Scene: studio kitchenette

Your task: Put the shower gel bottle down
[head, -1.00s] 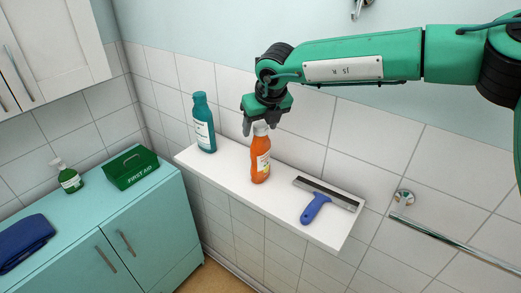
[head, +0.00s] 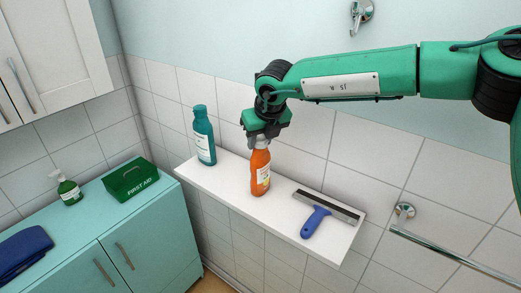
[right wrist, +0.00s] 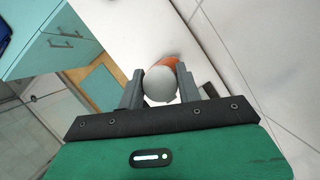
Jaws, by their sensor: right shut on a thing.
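The orange bottle (head: 260,172), with a white label, stands upright and appears to rest on the white shelf (head: 225,187). My right gripper (head: 258,144) is above it, shut on its top, and the fingers mostly hide the cap. In the right wrist view the round pale cap (right wrist: 161,84) sits between the two fingers (right wrist: 160,90), with a bit of orange body beyond. A teal bottle (head: 204,138) with a white label stands further left on the shelf. The label print is too small to read. My left gripper is not in view.
A blue-handled squeegee (head: 316,221) lies on the shelf's right part. A metal towel rail (head: 440,254) and a wall hook (head: 361,12) are to the right. A teal cabinet (head: 150,225) at left holds a green first aid box (head: 130,180), a green pump bottle (head: 69,190) and a blue towel (head: 22,250).

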